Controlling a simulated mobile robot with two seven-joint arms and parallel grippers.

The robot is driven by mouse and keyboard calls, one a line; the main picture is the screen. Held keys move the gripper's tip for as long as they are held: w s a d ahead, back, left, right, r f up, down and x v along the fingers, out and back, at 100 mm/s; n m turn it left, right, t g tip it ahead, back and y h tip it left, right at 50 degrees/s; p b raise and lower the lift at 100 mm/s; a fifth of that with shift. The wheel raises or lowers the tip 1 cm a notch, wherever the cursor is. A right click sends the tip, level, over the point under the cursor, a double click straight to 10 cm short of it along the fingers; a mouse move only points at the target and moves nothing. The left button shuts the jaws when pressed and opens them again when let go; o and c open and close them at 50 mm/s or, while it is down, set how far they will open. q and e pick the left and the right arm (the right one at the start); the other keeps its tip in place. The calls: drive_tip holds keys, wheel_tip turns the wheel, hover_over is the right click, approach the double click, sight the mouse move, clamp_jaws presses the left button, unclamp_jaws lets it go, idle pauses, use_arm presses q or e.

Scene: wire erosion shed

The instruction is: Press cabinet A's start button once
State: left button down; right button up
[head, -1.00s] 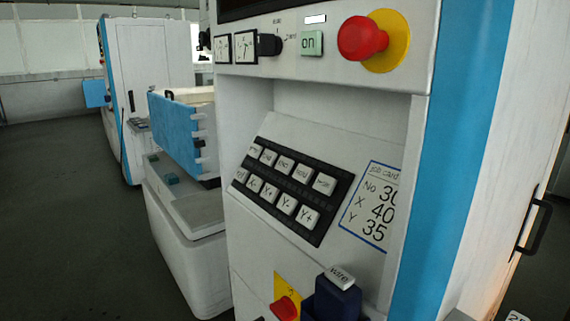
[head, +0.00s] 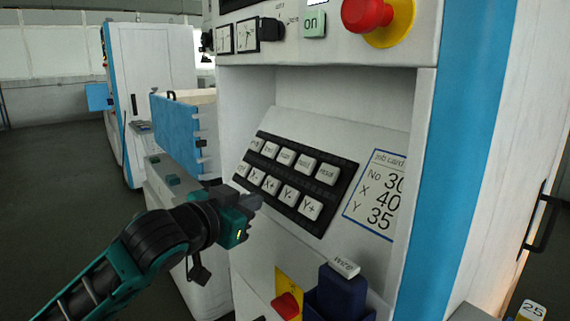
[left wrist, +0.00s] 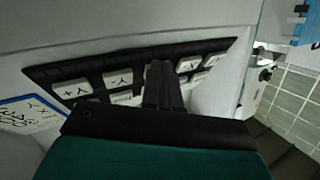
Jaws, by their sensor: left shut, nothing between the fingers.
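The cabinet (head: 428,130) in front has a sloped black keypad (head: 338,196) with two rows of white keys. The lower row has keys marked X and Y, including Y+ (head: 311,208); the upper row's labels are too blurred to read surely. A green "on" button (head: 314,23) sits on the panel above. My left gripper (head: 250,203) is shut and empty, its tips close to the keypad's lower left edge. In the left wrist view its fingers (left wrist: 159,72) overlap the keypad (left wrist: 120,64), hiding part of it; I cannot tell whether they touch. My right gripper is out of view.
A red knob on yellow (head: 367,14) stands out at the upper right. A smaller red knob (head: 286,306) and a blue holder (head: 338,290) with a "wire" tag are below the keypad. A job card (head: 376,195) is right of it. Another machine (head: 155,75) stands behind.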

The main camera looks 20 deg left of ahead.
sight(286, 157)
use_arm(q)
wheel_tip(286, 157, up, 14)
drive_tip(key=a+t, duration=0.2)
drive_tip(key=shift+s+f+t, duration=0.15)
drive_tip(key=shift+s+t, duration=0.15)
drive_tip(key=shift+s, duration=0.05)
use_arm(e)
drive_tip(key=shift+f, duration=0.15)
use_arm(q)
drive_tip(key=shift+f, duration=0.1)
drive_tip(key=w+d+f+b, duration=0.1)
drive_tip(key=w, duration=0.1)
drive_tip(key=w+d+f, duration=0.1)
drive_tip(key=w+f, duration=0.1)
drive_tip(key=w+d+f+b, duration=0.1)
drive_tip(key=w+f, duration=0.1)
drive_tip(key=shift+d+b, duration=0.2)
drive_tip(key=shift+b, duration=0.1)
drive_tip(key=shift+w, duration=0.1)
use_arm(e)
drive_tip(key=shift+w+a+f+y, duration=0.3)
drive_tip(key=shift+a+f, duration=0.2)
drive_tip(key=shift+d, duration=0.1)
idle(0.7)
use_arm(q)
drive_tip(key=shift+w+d+f, duration=0.2)
drive_tip(key=shift+w+f, duration=0.05)
drive_tip(key=shift+w, duration=0.05)
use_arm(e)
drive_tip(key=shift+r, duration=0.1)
